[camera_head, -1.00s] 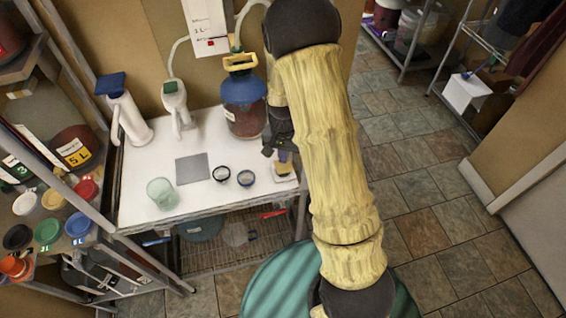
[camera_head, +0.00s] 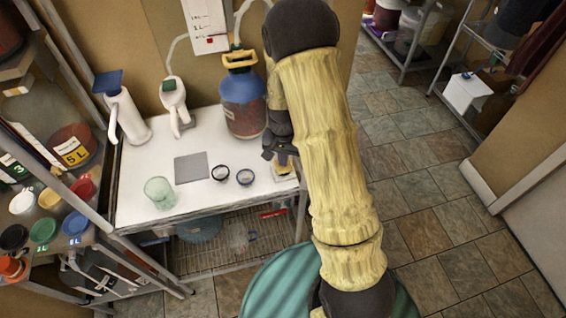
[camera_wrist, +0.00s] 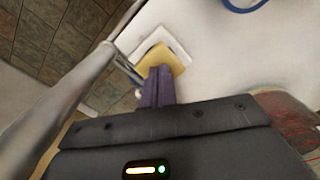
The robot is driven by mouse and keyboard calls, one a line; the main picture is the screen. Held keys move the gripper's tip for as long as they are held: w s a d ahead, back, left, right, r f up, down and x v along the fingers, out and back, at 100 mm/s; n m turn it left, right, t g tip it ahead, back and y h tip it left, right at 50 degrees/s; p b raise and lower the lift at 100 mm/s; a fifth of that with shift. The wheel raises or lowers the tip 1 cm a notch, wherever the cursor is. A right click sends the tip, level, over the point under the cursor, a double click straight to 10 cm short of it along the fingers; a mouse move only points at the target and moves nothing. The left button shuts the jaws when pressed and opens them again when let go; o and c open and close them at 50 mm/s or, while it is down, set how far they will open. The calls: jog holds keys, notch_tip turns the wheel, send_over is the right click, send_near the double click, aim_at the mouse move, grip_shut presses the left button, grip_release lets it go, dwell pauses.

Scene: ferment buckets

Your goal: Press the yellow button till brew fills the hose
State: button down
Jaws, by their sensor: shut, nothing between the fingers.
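The yellow button (camera_wrist: 176,62) sits on a white square base (camera_wrist: 150,42) at the table's right edge; the base also shows in the head view (camera_head: 285,174). My gripper (camera_wrist: 158,72) is shut and empty. Its fingertips overlap the button in the wrist view and partly hide it; whether they touch it or press it down I cannot tell. The hose (camera_head: 240,17) runs pale from the blue-topped jug (camera_head: 243,92) up to a white panel. Another pale stretch runs from the panel to a white tap-like handle (camera_head: 173,98). No dark brew shows in the visible hose.
The white table (camera_head: 215,148) also holds a grey square (camera_head: 191,167), two small rings (camera_head: 220,173), a greenish glass (camera_head: 160,193) and a white dispenser (camera_head: 127,115). Shelves with colored lids stand at left. Tiled floor is open at right.

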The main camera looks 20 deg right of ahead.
jog(key=shift+f, duration=0.45)
jog(key=shift+r+p, duration=1)
jog(key=shift+r, duration=0.55)
jog(key=shift+f, duration=0.15)
jog(key=shift+f+b, duration=0.5)
